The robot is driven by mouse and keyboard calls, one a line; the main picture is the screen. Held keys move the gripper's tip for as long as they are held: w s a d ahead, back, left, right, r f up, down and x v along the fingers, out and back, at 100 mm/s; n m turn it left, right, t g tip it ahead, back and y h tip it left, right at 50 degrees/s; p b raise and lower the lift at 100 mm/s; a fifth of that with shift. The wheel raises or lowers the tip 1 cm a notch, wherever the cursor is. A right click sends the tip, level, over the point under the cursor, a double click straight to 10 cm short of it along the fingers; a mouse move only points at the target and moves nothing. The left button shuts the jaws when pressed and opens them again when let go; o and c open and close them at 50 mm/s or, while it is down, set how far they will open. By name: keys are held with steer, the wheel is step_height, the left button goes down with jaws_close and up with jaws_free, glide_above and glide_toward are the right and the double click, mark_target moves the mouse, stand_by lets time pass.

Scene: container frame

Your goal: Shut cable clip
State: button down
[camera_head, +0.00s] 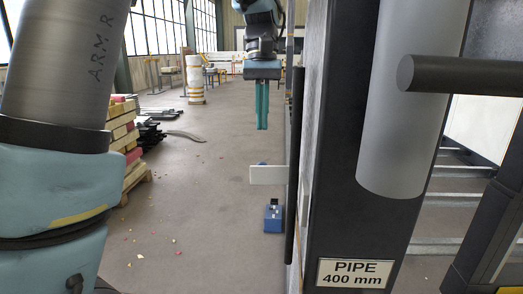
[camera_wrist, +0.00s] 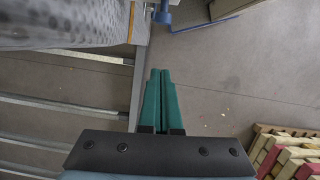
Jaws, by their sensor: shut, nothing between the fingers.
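My gripper (camera_head: 262,127) hangs in the upper middle of the head view, its green fingers shut together and empty, pointing down. In the wrist view the gripper (camera_wrist: 160,72) also shows its two fingers side by side with nothing between them. A pale flat plate (camera_head: 267,175) sticks out to the left from the frame's edge, below my fingertips and apart from them. It may be the flap of the cable clip, but I cannot tell for sure. A dark upright bar (camera_head: 295,165) runs beside it along the frame.
The dark container frame (camera_head: 345,215) with a "PIPE 400 mm" label fills the right, with a grey pipe (camera_head: 410,120). A blue object (camera_head: 273,217) lies low beside the frame. Stacked timber (camera_head: 124,140) stands at left. The floor between is mostly clear.

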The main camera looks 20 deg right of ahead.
mark_target(273, 174)
steer(key=s+a+f+p, duration=0.1)
steer(key=s+a+f, duration=0.1)
steer(key=s+f, duration=0.3)
steer(key=shift+s+f+p, duration=0.15)
steer(key=shift+f+p, duration=0.15)
steer(key=shift+f, duration=0.2)
steer(key=shift+a+r, duration=0.1)
steer(key=shift+s+a+n+p, duration=0.1)
steer(key=shift+a+n+p, duration=0.05)
steer(key=shift+n+p, duration=0.25)
